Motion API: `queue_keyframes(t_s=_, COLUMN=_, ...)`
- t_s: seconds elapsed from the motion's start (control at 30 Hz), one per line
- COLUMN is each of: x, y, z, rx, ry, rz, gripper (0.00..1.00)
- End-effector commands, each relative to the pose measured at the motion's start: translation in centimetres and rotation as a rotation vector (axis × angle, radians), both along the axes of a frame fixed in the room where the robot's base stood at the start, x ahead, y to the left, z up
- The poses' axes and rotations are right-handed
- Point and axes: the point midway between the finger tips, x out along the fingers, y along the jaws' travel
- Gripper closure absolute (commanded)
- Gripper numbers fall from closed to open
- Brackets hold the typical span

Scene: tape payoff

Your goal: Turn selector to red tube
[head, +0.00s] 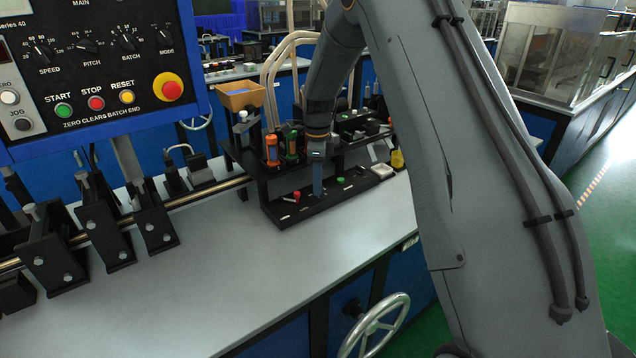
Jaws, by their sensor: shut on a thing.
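My gripper (317,180) points straight down at the black panel (289,213) on the bench. Its blue-grey fingers are shut at the panel's top, between a red marker (296,196) on the left and a green marker (340,180) on the right. The selector between them is hidden by the fingers, so its pointing direction cannot be told. Behind the panel stand a tube with orange-red ends (271,150) and a tube with green ends (291,146), both upright and left of the gripper.
A control box (90,70) with knobs and buttons fills the upper left. Black clamps on a rail (205,193) stand left of the panel. A yellow bottle (397,159) and a small white tray (381,171) are to the right. The front benchtop (230,270) is clear, with a handwheel (374,325) below.

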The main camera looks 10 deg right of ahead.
Motion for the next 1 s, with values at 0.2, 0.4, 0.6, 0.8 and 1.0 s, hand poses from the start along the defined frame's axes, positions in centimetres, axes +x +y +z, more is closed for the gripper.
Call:
queue_keyframes(t_s=0.2, x=0.14, y=-0.05, z=0.08, rx=-0.001, ry=-0.003, rz=0.167, gripper=0.98)
queue_keyframes(t_s=0.4, x=0.17, y=-0.06, z=0.12, rx=-0.001, ry=-0.004, rz=0.356, gripper=0.98)
queue_keyframes(t_s=0.6, x=0.19, y=-0.08, z=0.13, rx=-0.001, ry=-0.005, rz=0.547, gripper=0.98)
queue_keyframes(t_s=0.8, x=0.21, y=-0.08, z=0.14, rx=-0.002, ry=-0.006, rz=0.736, gripper=0.98)
queue_keyframes(t_s=1.0, x=0.23, y=-0.08, z=0.16, rx=-0.002, ry=-0.006, rz=0.926, gripper=0.98)
